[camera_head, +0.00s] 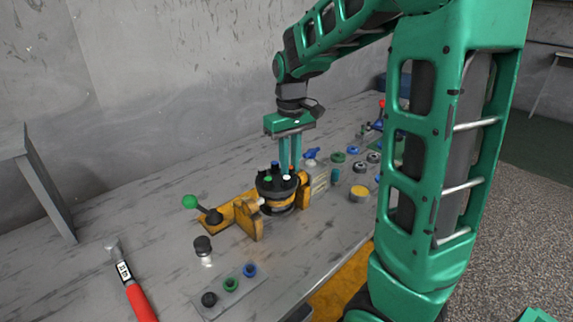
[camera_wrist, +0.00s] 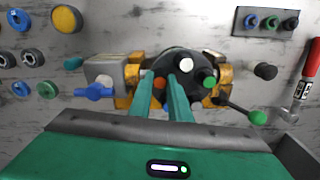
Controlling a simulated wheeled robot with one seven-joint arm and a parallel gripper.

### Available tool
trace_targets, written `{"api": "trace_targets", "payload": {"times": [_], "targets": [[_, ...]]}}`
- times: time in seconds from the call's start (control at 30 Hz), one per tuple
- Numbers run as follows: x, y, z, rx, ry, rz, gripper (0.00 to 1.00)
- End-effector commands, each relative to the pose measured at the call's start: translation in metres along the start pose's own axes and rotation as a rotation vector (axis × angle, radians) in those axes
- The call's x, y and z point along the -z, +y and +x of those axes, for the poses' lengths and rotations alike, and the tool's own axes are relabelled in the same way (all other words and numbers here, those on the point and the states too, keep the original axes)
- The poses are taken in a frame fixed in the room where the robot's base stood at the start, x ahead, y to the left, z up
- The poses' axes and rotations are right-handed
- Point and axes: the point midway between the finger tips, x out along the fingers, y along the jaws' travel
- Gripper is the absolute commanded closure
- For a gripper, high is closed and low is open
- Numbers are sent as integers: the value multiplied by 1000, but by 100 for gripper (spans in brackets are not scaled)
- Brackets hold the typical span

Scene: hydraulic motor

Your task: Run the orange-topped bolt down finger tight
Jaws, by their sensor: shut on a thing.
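The hydraulic motor (camera_head: 277,196) is a dark round body with a yellow band, held in a yellow fixture (camera_head: 249,224) on the bench. Its dark top (camera_wrist: 184,61) carries several bolts with coloured tops. My gripper (camera_wrist: 161,80) points down over the motor. Its two green fingers are shut on the orange-topped bolt (camera_wrist: 159,83), whose top shows between them. In the head view my gripper (camera_head: 290,168) is over the back right of the motor's top. The white-topped bolt (camera_wrist: 186,63) and a green-topped one (camera_wrist: 209,81) stand close by. The bolt's shank and hole are hidden.
A green-knobbed lever (camera_head: 190,202) sticks out left of the fixture. A black-capped part (camera_head: 203,246), a plate with coloured rings (camera_head: 230,286) and a red-handled hammer (camera_head: 136,296) lie in front. Several coloured parts and a yellow disc (camera_head: 360,192) lie to the right.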

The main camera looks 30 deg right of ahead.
Motion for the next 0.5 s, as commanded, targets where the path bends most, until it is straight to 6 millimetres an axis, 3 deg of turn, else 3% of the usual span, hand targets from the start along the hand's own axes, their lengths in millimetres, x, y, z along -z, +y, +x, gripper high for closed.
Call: {"api": "trace_targets", "payload": {"times": [0.33,0.5], "targets": [[0,0,0,0,0,28,97],[0,0,0,0,0,191,97]]}}
